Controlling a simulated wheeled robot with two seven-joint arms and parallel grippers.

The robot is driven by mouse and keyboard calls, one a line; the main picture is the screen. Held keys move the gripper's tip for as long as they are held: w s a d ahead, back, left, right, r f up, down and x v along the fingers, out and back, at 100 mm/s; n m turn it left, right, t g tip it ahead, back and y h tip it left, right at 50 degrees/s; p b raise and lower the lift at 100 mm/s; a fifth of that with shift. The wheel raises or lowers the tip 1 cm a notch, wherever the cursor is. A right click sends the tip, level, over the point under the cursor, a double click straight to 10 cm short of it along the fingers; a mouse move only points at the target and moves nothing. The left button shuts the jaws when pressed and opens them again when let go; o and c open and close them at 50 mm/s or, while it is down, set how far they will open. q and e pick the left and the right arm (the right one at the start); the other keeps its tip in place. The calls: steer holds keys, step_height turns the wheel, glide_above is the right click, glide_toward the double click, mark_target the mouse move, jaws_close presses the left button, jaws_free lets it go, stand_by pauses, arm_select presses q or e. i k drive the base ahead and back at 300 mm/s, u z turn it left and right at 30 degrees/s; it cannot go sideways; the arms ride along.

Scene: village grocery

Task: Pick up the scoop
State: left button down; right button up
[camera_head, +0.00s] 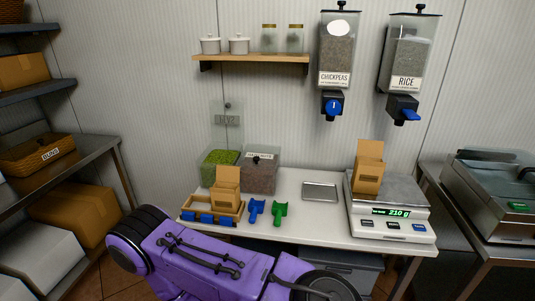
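A blue scoop (256,209) lies on the white counter (300,227), just right of a wooden tray (188,206). A green scoop (280,211) lies to its right, a small gap apart. Both lie near the counter's front edge. Neither of my grippers shows in the head view. A purple arm of mine crosses the foreground below the counter, and its gripper is out of sight.
Clear bins of green (218,168) and brown (262,174) goods stand behind the tray, which holds an open carton (227,186). A metal tray (320,191) lies right of the bins. A scale (390,211) reading 210 g bears another carton (367,173). Dispensers (337,60) hang above.

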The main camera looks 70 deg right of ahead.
mark_target(256, 210)
steer(key=z, duration=0.85)
steer(key=i, duration=0.85)
steer(key=z, duration=1)
steer(key=i, duration=0.25)
steer(key=z, duration=0.25)
